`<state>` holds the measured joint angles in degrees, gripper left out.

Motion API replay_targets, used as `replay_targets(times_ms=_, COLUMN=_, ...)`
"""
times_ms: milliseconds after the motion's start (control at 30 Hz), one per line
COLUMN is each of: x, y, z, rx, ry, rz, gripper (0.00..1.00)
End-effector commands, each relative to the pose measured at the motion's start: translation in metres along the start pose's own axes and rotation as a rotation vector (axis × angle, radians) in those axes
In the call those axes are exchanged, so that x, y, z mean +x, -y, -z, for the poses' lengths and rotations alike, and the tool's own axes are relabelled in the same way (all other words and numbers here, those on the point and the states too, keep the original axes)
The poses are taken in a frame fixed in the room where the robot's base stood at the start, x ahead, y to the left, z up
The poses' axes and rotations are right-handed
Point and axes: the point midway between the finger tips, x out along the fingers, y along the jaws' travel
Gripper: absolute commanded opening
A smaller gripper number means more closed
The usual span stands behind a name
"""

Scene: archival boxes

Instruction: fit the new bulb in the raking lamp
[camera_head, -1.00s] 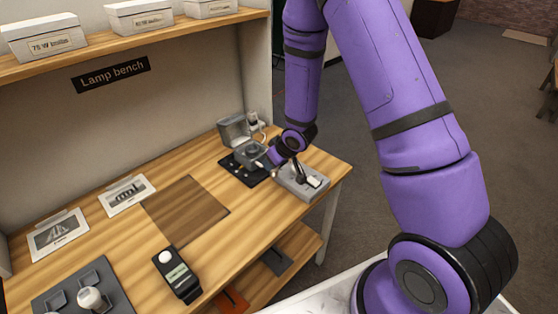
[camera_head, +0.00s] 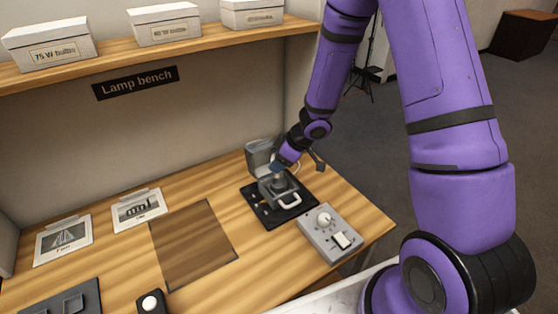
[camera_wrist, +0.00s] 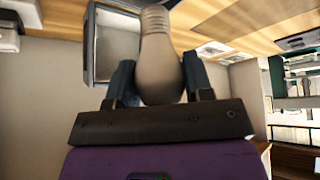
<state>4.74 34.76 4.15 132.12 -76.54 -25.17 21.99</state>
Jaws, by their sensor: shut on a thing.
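My gripper (camera_head: 280,168) is over the black mat at the right end of the bench, right beside the grey lamp parts. In the wrist view, my gripper (camera_wrist: 155,85) is shut on a pale bulb (camera_wrist: 157,60), its ribbed screw base pointing away from the jaws. A grey, open-fronted lamp head (camera_wrist: 100,45) shows just left of the bulb; the head view also shows a grey lamp head (camera_head: 258,155). A grey housing with a light handle (camera_head: 289,201) sits on the mat below my gripper. I cannot tell whether the bulb touches the lamp.
A grey control box (camera_head: 328,233) with a knob and switch stands in front of the black mat (camera_head: 258,215). A brown mat (camera_head: 195,248) and two picture cards (camera_head: 63,241) lie to the left. A dark tray (camera_head: 65,300) is at lower left.

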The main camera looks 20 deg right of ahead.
Motion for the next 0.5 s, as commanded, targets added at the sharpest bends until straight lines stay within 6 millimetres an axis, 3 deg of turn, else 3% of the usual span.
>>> replay_targets(times_ms=500, x=0.035, y=0.001, z=-0.022, rx=0.0, ry=0.001, rz=0.004, gripper=0.24)
